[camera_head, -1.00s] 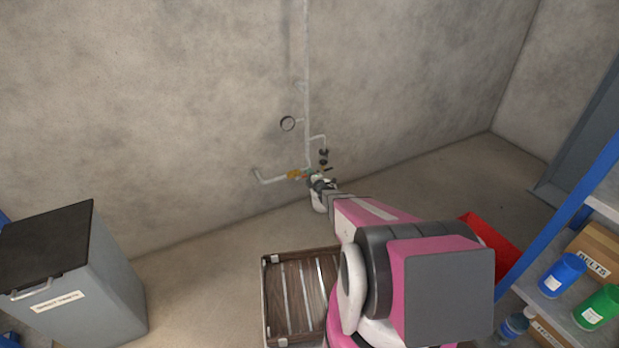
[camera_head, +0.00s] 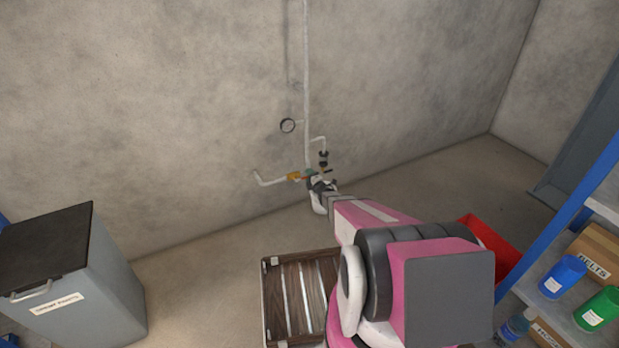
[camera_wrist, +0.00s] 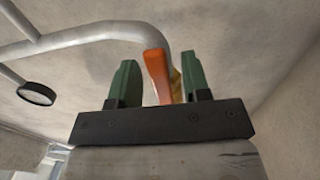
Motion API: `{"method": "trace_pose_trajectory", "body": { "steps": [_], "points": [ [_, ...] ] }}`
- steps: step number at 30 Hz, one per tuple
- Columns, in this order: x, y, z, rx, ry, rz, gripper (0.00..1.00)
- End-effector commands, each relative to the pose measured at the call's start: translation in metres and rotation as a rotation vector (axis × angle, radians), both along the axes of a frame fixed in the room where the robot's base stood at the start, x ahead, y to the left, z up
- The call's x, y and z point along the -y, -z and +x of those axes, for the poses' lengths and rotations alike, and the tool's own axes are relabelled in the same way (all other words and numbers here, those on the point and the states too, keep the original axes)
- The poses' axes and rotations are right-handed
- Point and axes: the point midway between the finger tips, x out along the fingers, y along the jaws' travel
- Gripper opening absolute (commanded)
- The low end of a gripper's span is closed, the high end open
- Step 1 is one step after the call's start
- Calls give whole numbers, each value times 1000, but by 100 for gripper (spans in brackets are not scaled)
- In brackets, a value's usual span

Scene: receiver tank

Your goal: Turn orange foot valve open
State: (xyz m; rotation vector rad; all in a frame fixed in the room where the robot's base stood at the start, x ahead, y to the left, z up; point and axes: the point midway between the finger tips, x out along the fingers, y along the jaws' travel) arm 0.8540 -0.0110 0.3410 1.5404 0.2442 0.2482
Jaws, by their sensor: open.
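The orange foot valve handle (camera_wrist: 157,76) stands between the two green fingers of my gripper (camera_wrist: 160,85) in the wrist view, with a gap to the left finger and a narrower one to the right. My gripper is open around the handle. A bit of yellow valve body (camera_wrist: 176,82) shows just behind the handle. In the head view the valve (camera_head: 295,176) is a small orange and yellow spot low on the wall pipe. My gripper (camera_head: 310,173) is there beside it, partly hidden by my wrist.
A slatted wooden crate (camera_head: 271,300), a red bin (camera_head: 490,240), a grey cabinet (camera_head: 110,285) and a blue-framed shelf (camera_head: 560,215) stand around. Floor left of the pipe is clear.

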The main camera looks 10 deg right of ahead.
Motion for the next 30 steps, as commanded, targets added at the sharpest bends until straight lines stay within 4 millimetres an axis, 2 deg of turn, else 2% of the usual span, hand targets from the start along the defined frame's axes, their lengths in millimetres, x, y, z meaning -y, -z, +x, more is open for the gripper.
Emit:
{"method": "trace_pose_trajectory", "body": {
  "steps": [8, 19, 24, 30],
  "points": [
    [8, -1, -27, -1, 1, 1, 44],
    [29, -1, -90, -1, 1, 0, 44],
    [32, -1, -102, 0, -1, -1, 44],
    [33, 0, -102, 0, -1, -1, 44]
  ]
}}
